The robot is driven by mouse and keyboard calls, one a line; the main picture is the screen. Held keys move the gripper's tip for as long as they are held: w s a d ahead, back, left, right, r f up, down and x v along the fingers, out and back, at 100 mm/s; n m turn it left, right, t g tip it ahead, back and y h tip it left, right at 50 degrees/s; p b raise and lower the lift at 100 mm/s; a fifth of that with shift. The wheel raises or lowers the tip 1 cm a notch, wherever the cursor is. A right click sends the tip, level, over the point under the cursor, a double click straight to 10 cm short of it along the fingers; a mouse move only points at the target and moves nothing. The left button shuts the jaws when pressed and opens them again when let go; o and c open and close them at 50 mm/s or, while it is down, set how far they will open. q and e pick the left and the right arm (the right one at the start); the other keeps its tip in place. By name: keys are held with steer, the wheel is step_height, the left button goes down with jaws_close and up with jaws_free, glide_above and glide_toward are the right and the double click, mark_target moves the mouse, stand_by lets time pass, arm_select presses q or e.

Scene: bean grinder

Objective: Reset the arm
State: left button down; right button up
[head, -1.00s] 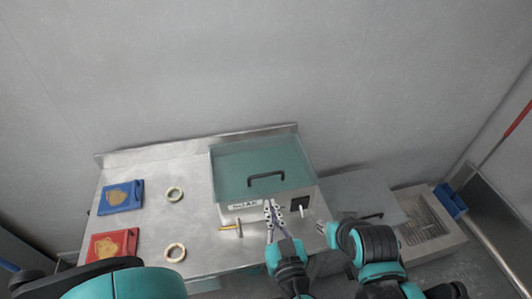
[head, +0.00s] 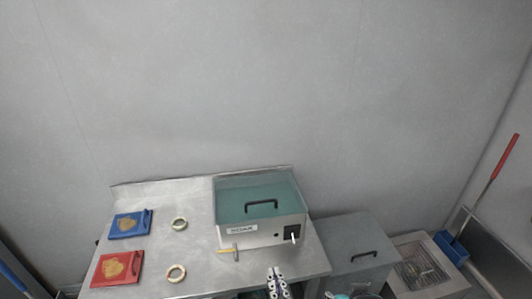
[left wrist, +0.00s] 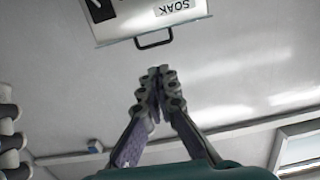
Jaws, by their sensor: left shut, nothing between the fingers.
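My left gripper (head: 277,283) is at the bottom edge of the head view, in front of the bean grinder machine. It is shut and empty, with its fingertips together in the left wrist view (left wrist: 159,72). The grinder (head: 262,215) is a pale box with a teal see-through lid, a black handle on top, a front label and a white lever. In the left wrist view the grinder (left wrist: 135,18) is apart from the fingertips. A small part of my right arm shows at the bottom edge of the head view; its fingers are not clear.
The metal table (head: 205,262) holds a blue tray (head: 143,225), a red tray (head: 105,270), two pale rings (head: 180,223) (head: 176,273) and a small yellow-handled tool (head: 228,251). A grey cabinet (head: 345,245) stands right of the table. A blue dustpan (head: 450,246) is further right.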

arm_select(q)
steer(key=w+a+f+m+g+y, duration=0.1)
steer(key=w+a+f+g, duration=0.15)
steer(key=a, duration=0.35)
steer(key=w+a+f+g, duration=0.1)
steer(key=a+f+g, duration=0.2)
steer(key=a+g, duration=0.15)
steer(key=s+a+r+m+g+h, duration=0.1)
steer(key=s+a+h, duration=0.3)
steer(key=a, duration=0.5)
steer(key=shift+s+a+r+g+h, duration=0.35)
steer(key=shift+s+r+g, duration=0.3)
steer(key=shift+s, duration=0.45)
arm_select(e)
steer(key=shift+w, duration=0.35)
arm_select(q)
steer(key=shift+f, duration=0.1)
arm_select(e)
steer(key=shift+c, duration=0.4)
